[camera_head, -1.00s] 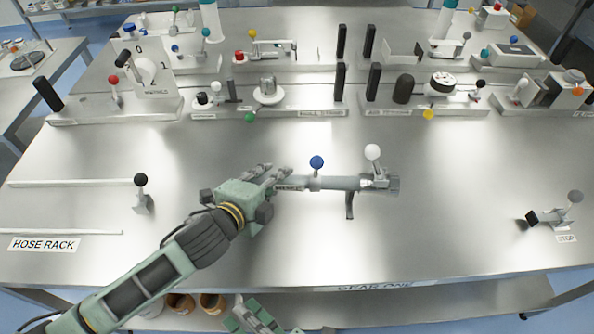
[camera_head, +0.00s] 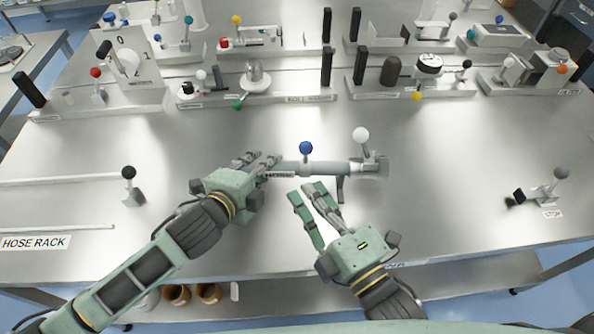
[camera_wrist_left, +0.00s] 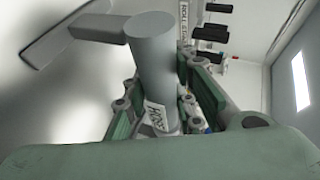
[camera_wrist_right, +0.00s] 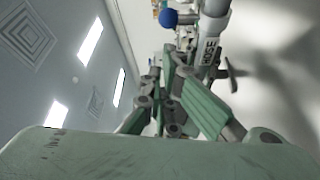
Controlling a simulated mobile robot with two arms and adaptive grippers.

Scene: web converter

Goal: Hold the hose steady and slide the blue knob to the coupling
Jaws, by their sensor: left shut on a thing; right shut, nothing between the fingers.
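The grey hose (camera_head: 328,168) lies level above the steel table, with a HOSE label near its left end. My left gripper (camera_head: 264,162) is shut on that left end; its wrist view shows the tube (camera_wrist_left: 153,70) between the fingers. The blue knob (camera_head: 306,148) stands up from a collar on the hose, just right of my left fingers. The coupling (camera_head: 378,166), with a white ball lever (camera_head: 361,135), is at the hose's right end. My right gripper (camera_head: 304,190) is shut and empty, just below the hose. Its wrist view shows the blue knob (camera_wrist_right: 168,17) ahead.
A small leg (camera_head: 340,188) hangs under the hose near the coupling. A black-knobbed post (camera_head: 129,173) stands left, beside the HOSE RACK label (camera_head: 35,243). A STOP lever (camera_head: 540,193) stands right. Rows of knobbed fixtures line the back. The table between is mostly clear.

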